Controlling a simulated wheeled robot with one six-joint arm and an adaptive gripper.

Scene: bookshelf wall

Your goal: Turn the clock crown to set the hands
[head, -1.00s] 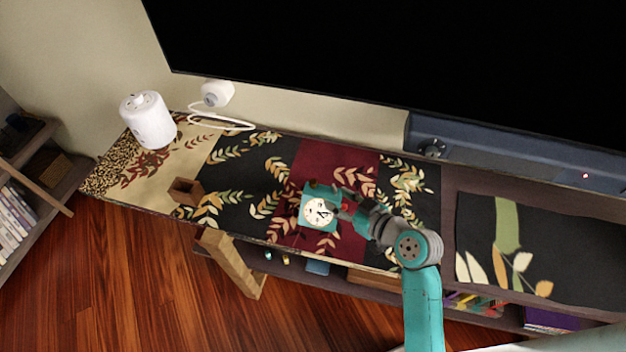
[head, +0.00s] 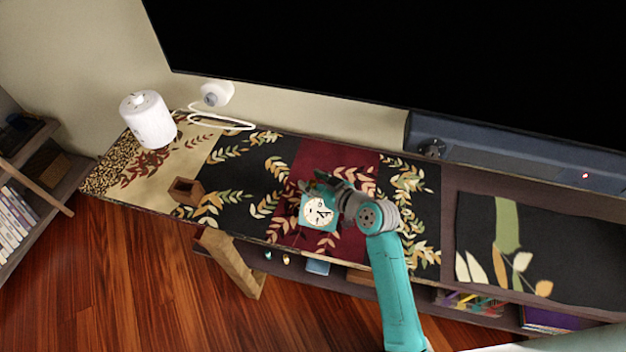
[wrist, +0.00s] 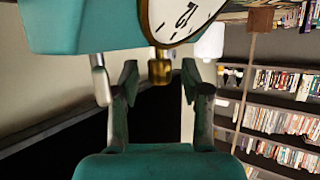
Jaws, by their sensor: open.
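The teal clock (head: 317,212) with a cream-white face and dark hands stands on the patterned runner in the head view. In the wrist view the clock (wrist: 185,18) fills the top, its face partly cut off. A gold crown (wrist: 160,68) sticks out from its body there. My gripper (wrist: 158,84) is open, with one finger on each side of the crown and a visible gap to both. A silver peg (wrist: 100,80) shows beside the left finger. In the head view my gripper (head: 325,184) is at the clock's upper right, and hides part of it; the crown is hidden there.
A white canister (head: 149,122) stands at the runner's left end. A small brown open box (head: 186,191) sits left of the clock near the front edge. A black television (head: 400,70) and a dark soundbar (head: 510,158) lie behind. The runner between box and clock is clear.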

